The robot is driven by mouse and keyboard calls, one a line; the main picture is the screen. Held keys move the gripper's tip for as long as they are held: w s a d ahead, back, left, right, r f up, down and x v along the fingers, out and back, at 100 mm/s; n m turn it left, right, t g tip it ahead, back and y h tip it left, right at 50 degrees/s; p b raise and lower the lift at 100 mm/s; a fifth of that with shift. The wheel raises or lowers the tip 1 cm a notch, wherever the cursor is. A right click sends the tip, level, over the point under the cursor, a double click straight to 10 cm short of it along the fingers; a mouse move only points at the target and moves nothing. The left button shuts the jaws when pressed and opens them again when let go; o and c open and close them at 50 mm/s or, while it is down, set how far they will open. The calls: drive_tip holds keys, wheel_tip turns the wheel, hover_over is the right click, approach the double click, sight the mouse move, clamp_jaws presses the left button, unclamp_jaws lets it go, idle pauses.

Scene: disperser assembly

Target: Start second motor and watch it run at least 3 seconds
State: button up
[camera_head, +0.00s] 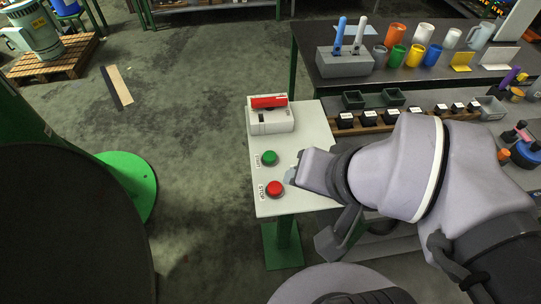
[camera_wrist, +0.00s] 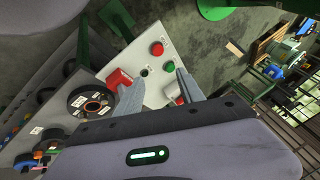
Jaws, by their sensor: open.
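A white control panel (camera_head: 300,140) carries a green START button (camera_head: 269,157), a red STOP button (camera_head: 274,188) and a white switch box (camera_head: 272,121) with a red handle (camera_head: 268,101). My gripper (camera_head: 291,177) is over the panel, just right of the buttons; I cannot tell whether it touches anything. In the wrist view my gripper (camera_wrist: 152,79) has its fingers apart with no object between them. There a green button (camera_wrist: 168,67) and a red button (camera_wrist: 157,49) show beyond the fingertips. A pale green motor (camera_head: 35,32) sits on a pallet at the far left.
A dark table (camera_head: 310,70) with mugs and a grey pen holder (camera_head: 343,64) stands behind the panel. Several labelled black blocks sit in a wooden rack (camera_head: 390,126) at the right. A large dark disc (camera_head: 75,225) with green parts is at the left. Floor between is open.

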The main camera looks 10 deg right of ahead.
clamp_jaws()
idle(1.7)
drive_tip(key=shift+a, duration=0.1)
